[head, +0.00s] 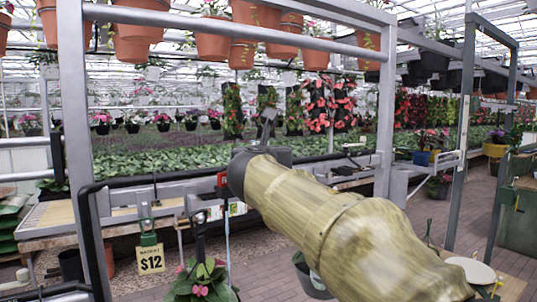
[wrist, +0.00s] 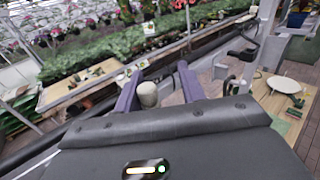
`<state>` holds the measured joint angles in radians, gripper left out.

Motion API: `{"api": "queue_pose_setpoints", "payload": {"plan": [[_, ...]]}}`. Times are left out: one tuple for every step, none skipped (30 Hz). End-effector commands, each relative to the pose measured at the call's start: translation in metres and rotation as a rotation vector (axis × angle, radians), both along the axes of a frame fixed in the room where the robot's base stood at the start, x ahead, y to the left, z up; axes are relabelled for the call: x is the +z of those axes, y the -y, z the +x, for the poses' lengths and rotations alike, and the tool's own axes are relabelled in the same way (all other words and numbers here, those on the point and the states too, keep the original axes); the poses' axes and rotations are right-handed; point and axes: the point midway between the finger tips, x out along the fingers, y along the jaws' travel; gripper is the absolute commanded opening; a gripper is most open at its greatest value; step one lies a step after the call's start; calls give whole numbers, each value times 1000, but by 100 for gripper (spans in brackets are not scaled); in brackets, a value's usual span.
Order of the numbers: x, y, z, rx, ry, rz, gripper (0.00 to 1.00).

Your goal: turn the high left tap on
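My gripper (wrist: 159,72) shows in the wrist view with its two dark purplish fingers well apart. A short pale cylinder (wrist: 148,94) shows between them, closer to the left finger. I cannot tell if it is part of a tap, or if it touches a finger. In the head view my arm comes from the lower right, and its dark end is in front of the metal rail at the middle; the fingertips are mostly hidden there. I cannot clearly make out the high left tap or its handle in either view.
A grey metal frame (head: 75,130) surrounds the work area, with terracotta pots (head: 212,45) hanging along its top. A green padlock (head: 148,236) and a "$12" sign (head: 150,260) hang at lower left. A potted pink flower (head: 200,283) is below. A round pale disc (wrist: 285,85) lies on the right.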

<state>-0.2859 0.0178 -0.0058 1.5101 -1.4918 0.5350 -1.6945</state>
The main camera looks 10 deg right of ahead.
Motion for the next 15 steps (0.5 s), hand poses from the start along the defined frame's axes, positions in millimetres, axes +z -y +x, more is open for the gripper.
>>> {"api": "queue_pose_setpoints", "payload": {"plan": [[-1, -3, 0, 2, -2, 0, 39], [-1, -3, 0, 1, -2, 0, 39], [-1, -2, 0, 1, -2, 0, 39], [-1, -3, -1, 0, -2, 1, 39], [-1, -2, -1, -1, -2, 0, 39], [-1, -3, -2, -1, -1, 0, 39], [-1, -5, -3, 0, -1, 0, 39], [0, -6, -4, 0, -1, 0, 39], [0, -8, -5, 1, -1, 0, 39], [0, -10, -6, 0, -1, 0, 39], [0, -11, -7, 0, -1, 0, 39], [0, -13, -8, 0, -1, 0, 39], [0, -15, -9, 0, -1, 0, 39], [0, -16, -10, 1, -1, 0, 39], [0, -18, -11, 1, -1, 0, 39]]}}
